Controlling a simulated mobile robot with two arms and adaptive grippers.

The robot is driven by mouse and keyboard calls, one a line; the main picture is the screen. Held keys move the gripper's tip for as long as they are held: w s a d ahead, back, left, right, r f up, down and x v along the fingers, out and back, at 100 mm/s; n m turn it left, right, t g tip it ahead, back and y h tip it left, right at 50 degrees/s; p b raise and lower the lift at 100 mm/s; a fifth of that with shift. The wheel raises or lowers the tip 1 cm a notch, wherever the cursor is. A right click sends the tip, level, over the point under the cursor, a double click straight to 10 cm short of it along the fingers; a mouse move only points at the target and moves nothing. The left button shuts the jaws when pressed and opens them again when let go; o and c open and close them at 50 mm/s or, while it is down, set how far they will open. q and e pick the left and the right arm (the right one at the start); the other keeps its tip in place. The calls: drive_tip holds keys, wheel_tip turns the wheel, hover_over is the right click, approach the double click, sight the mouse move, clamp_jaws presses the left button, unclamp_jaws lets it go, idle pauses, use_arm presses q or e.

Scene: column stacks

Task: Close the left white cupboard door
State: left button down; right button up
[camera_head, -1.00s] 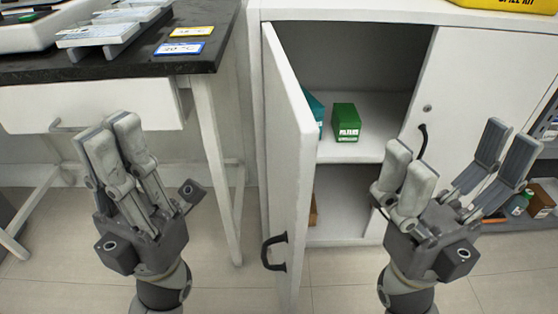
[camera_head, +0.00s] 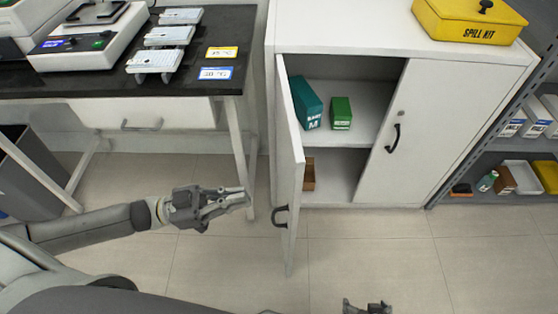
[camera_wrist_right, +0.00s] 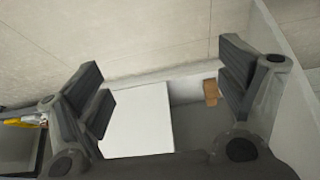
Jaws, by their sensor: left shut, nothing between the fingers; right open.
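The left white cupboard door (camera_head: 292,165) stands open, swung out toward me, seen nearly edge-on. Its dark handle (camera_head: 280,215) is low on the door's left-facing side. My left gripper (camera_head: 245,195) is shut and empty, left of the door at about handle height in the picture, pointing right. A gap shows between its tips and the handle. My right gripper only peeks in at the bottom edge of the head view. In the right wrist view the right gripper (camera_wrist_right: 165,95) is open, its fingers apart with nothing held between them.
The right cupboard door (camera_head: 400,135) is shut. Inside the open side are a teal box (camera_head: 306,103), a green box (camera_head: 341,113) and a brown box (camera_head: 309,173). A yellow spill kit (camera_head: 468,20) sits on top. A black-topped bench (camera_head: 100,82) stands left; open floor lies in front.

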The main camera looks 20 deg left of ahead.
use_arm(q)
drive_tip(key=a+y+p, duration=0.2)
drive_tip(key=a, duration=0.4)
approach(290, 181)
drive_tip(key=shift+n, duration=0.4)
drive_tip(key=b+x, duration=0.1)
drive_tip(key=x, duration=0.6)
drive_tip(key=shift+d, duration=0.15)
use_arm(e)
drive_tip(key=s+d+f+g+h, duration=0.1)
drive_tip(key=s+d+f+g, duration=0.1)
drive_tip(key=s, duration=0.6)
drive_tip(key=shift+s+d+g, duration=0.3)
drive_tip(key=shift+s+g, duration=0.1)
drive_tip(key=shift+g, duration=0.5)
use_arm(q)
drive_tip(key=shift+w, duration=0.1)
